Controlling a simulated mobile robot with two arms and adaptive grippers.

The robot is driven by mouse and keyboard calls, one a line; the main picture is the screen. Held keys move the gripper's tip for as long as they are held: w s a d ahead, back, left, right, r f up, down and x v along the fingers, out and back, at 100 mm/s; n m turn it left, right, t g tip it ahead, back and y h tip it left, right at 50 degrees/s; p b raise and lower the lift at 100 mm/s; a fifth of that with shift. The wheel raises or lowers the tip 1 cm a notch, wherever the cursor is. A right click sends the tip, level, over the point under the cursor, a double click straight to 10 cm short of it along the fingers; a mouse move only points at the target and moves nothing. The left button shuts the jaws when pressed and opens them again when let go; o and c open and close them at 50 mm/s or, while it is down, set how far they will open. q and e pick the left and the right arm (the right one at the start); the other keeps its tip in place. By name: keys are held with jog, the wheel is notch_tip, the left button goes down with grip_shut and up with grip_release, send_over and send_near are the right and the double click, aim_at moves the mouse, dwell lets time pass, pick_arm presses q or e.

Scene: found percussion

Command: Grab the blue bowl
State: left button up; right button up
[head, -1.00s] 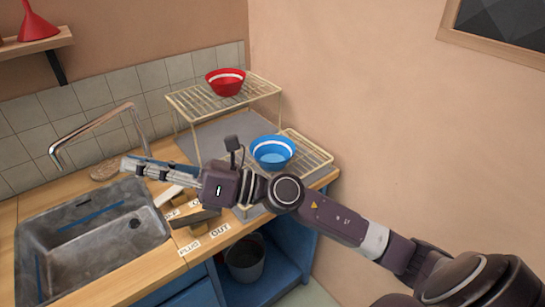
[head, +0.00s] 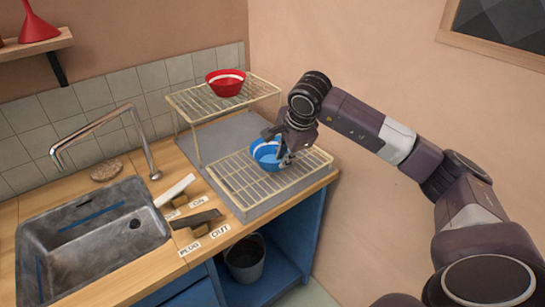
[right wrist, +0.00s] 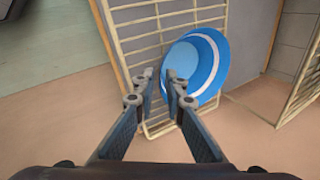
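The blue bowl (head: 266,151) has a white band and sits on the lower wire rack, partly hidden by my right gripper in the head view. My right gripper (head: 284,157) points down at the bowl's right side. In the right wrist view the bowl (right wrist: 208,62) lies just beyond the fingertips. The right gripper (right wrist: 160,76) has its fingers apart there, with a gap between the tips. One finger overlaps the bowl's near rim and the other is over the rack wires. I cannot tell whether either finger touches the bowl. My left gripper is not in view.
The lower wire rack (head: 238,182) stands on a grey mat at the counter's right end. A red bowl (head: 225,82) sits on the taller rack behind. The sink (head: 90,232) and faucet (head: 110,118) are left. A bucket (head: 245,258) is below.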

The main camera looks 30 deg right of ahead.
aim_at(278, 170)
jog(key=p+x, duration=0.1)
jog(key=x, duration=0.3)
jog(key=shift+w+d+f+p, duration=0.2)
jog(key=shift+d+f+p, duration=0.05)
jog(key=shift+p, duration=0.15)
jog(key=shift+w+f, duration=0.25)
jog(key=shift+f, duration=0.3)
grip_shut()
jog(key=shift+r, duration=0.2)
